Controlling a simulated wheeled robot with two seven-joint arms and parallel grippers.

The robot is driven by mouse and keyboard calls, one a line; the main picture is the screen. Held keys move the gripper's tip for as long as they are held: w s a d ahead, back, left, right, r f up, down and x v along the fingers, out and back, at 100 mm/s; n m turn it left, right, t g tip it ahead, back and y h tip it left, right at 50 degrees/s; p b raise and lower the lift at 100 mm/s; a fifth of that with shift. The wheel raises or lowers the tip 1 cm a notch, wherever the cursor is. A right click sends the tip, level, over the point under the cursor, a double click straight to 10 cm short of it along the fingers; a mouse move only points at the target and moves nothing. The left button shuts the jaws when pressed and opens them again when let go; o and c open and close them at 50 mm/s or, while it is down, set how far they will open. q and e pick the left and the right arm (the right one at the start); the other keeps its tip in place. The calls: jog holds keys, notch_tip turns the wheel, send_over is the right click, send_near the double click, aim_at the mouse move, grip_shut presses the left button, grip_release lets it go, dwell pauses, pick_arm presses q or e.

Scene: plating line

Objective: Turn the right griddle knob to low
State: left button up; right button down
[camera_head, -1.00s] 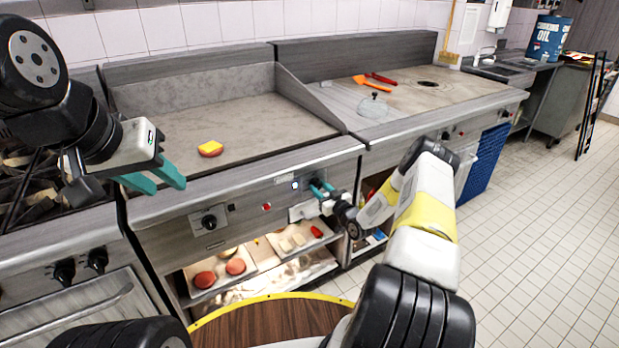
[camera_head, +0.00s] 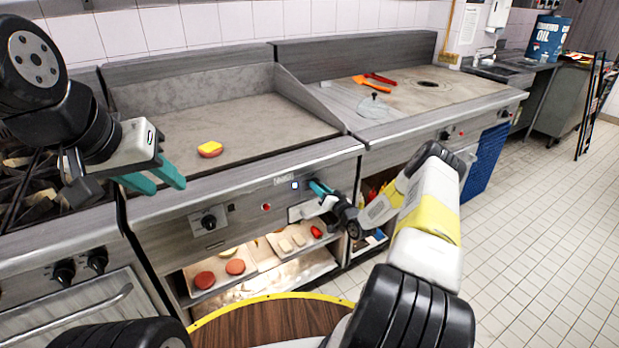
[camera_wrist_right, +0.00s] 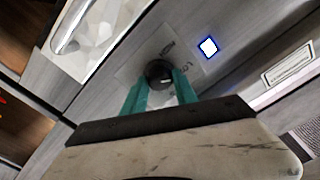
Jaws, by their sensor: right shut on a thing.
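The right griddle knob (camera_wrist_right: 159,72) is a round black knob on the grey front panel (camera_head: 250,200) of the griddle. In the right wrist view it sits between the teal fingertips of my right gripper (camera_wrist_right: 160,82), which is shut on it. In the head view my right gripper (camera_head: 319,188) is at the right end of the panel and hides the knob. Small lettering surrounds the knob, too blurred to read surely, and its pointer is not clear. My left gripper (camera_head: 160,181) is open and empty, above the griddle's front left edge.
The left griddle knob (camera_head: 209,221) is on the same panel. A yellow and red sponge-like item (camera_head: 210,149) lies on the griddle plate (camera_head: 255,120). Below is a lit shelf with trays of food (camera_head: 235,267). A lit blue-edged square (camera_wrist_right: 209,46) is beside the knob.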

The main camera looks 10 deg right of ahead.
jog(key=shift+w+r, duration=0.25)
jog(key=shift+r, duration=0.1)
jog(key=c, duration=1)
grip_release()
jog(key=shift+a+f, duration=0.1)
jog(key=shift+a, duration=0.05)
jog(key=shift+f, duration=0.1)
jog(key=v, duration=0.7)
jog(key=shift+s+d, duration=0.2)
jog(key=shift+s, duration=0.15)
